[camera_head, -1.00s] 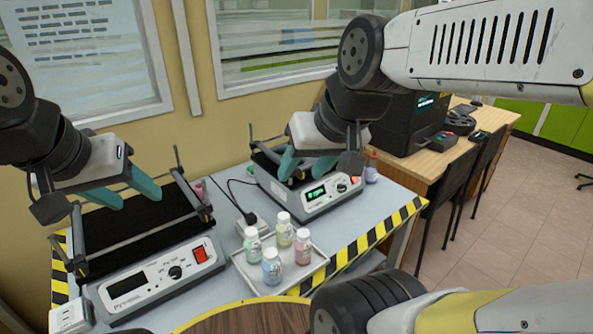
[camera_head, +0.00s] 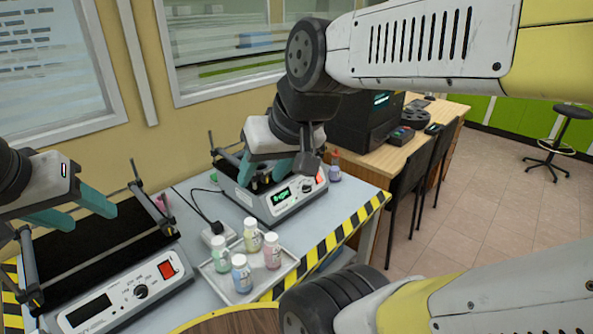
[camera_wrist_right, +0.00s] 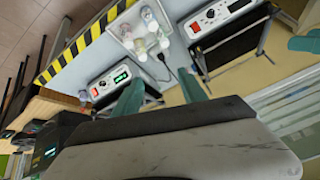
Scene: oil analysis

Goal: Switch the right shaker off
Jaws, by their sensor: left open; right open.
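The right shaker (camera_head: 290,205) stands at the back of the table. Its display (camera_head: 283,195) is lit green, and a red switch (camera_head: 320,177) sits at the right end of its front panel. My right gripper (camera_head: 261,180) is open and empty above this shaker's platform, behind and left of the switch. The right wrist view shows the shaker's lit panel (camera_wrist_right: 110,81) beyond the open teal fingers (camera_wrist_right: 162,92). My left gripper (camera_head: 92,216) is open and empty above the left shaker (camera_head: 117,297). The left shaker's display is dark, and it has a red switch too.
A tray (camera_head: 218,283) with several capped bottles lies between the shakers. A power strip (camera_head: 212,236) and black cable lie behind it. A small bottle (camera_head: 335,172) stands right of the right shaker. Striped tape (camera_head: 340,235) marks the table edge. A wooden desk (camera_head: 385,165) stands beyond.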

